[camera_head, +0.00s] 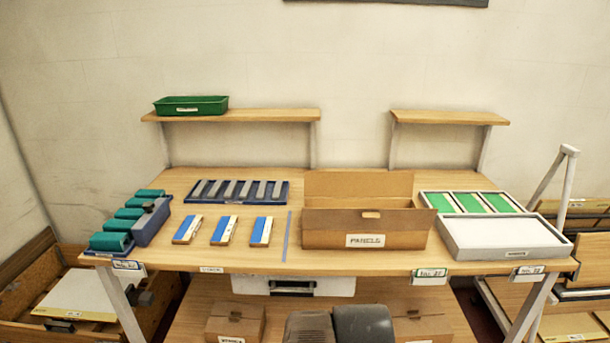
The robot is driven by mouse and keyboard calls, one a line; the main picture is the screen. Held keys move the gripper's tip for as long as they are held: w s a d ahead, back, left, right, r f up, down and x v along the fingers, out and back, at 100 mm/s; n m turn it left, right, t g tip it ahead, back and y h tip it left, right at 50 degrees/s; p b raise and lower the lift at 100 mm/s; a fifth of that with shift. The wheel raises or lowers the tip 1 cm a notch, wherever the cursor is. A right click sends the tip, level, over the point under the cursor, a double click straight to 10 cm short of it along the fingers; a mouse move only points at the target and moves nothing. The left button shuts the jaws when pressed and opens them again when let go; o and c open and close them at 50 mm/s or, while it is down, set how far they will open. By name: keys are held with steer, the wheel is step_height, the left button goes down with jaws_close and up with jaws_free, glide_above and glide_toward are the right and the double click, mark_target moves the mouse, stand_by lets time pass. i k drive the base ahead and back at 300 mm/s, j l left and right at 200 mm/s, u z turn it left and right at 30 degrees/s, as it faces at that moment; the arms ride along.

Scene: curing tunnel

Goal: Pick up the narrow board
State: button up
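I cannot tell for certain which piece is the narrow board. Three small blue and white pieces with wooden edges, left (187,229), middle (224,229) and right (262,231), lie in a row on the table. Several narrow grey strips (245,189) stand in a blue tray (203,200) behind them. Three green panels (468,202) lie side by side in a white tray at the right. A pale board (85,295) lies low at the left. Dark grey rounded parts at the bottom centre seem to be mine; my gripper's fingers do not show.
Behind are two shelves, the left bearing a green bin (190,105). Closed cartons (235,322) sit below.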

mark_target(261, 238)
steer(key=i+u, duration=0.4)
steer(key=i+l+u, duration=0.1)
steer(key=i+u, duration=0.25)
steer(key=i+l+u, duration=0.15)
steer(key=i+u, duration=0.25)
steer(key=k, duration=0.1)
